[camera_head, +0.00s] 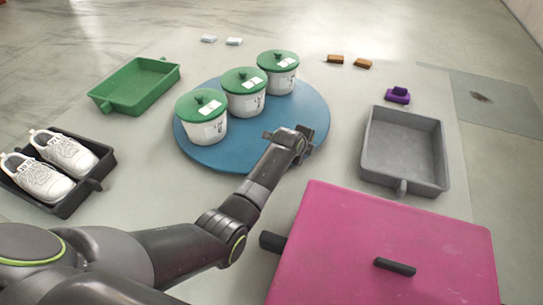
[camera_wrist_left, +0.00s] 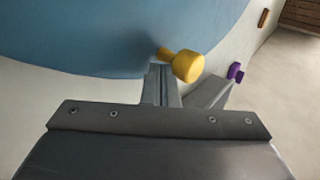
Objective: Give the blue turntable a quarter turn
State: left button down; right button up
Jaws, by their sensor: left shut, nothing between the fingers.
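The blue turntable (camera_head: 310,105) lies in the middle of the floor-like surface and fills the upper left of the left wrist view (camera_wrist_left: 90,35). A yellow knob (camera_wrist_left: 186,66) stands out from its edge in the wrist view. In the head view my arm hides this knob. My left gripper (camera_head: 298,148) is at the turntable's near right edge. Its shut, empty fingers (camera_wrist_left: 162,85) are close beside the knob; I cannot tell whether they touch it. Three white pots with green lids (camera_head: 208,128) (camera_head: 244,100) (camera_head: 280,78) stand on the turntable. My right gripper is not in view.
A grey tray (camera_head: 443,160) and a purple object (camera_head: 398,95) are at right. A pink lidded box (camera_head: 340,240) is in front. A green tray (camera_head: 145,85) and a black tray (camera_head: 75,202) with white shoes are at left. Small white and brown blocks lie behind.

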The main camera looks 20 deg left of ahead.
aim_at(317, 141)
pick_arm(q)
jog(key=shift+w+d+f+b, duration=0.1)
jog(key=shift+w+d+b, duration=0.3)
jog(key=shift+w, duration=0.35)
jog(key=shift+w+d+b, duration=0.35)
jog(key=shift+w+d, duration=0.1)
jog(key=shift+w, duration=0.55)
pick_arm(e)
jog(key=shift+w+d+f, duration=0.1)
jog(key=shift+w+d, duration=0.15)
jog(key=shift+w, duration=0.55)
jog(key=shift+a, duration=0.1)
